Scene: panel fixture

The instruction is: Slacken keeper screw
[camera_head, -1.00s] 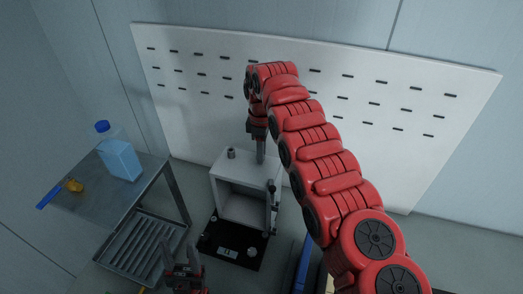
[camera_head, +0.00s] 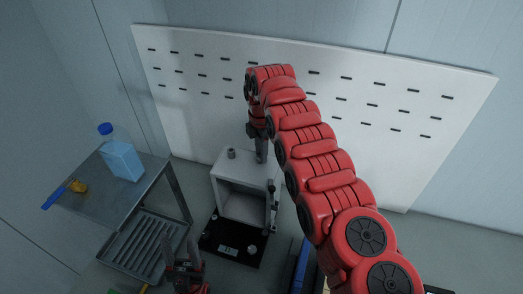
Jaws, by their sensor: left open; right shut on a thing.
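A white open-fronted box fixture (camera_head: 229,167) stands on a black base plate (camera_head: 222,249). A small grey knob (camera_head: 231,153) stands on the left of its top. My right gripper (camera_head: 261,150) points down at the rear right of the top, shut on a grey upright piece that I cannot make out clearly. No keeper screw can be told for certain; the contact point is small and partly hidden. Dark fittings (camera_head: 273,196) run down the box's right edge. My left gripper (camera_head: 182,251) is open and empty at the lower left, in front of the base plate.
A metal cart (camera_head: 95,195) at left carries a blue bottle (camera_head: 121,160) and a blue-handled tool with a yellow-brown end (camera_head: 56,197). A slatted tray (camera_head: 148,243) sits below. A white slotted panel (camera_head: 205,60) stands behind the fixture. Blue items (camera_head: 299,265) lie at lower right.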

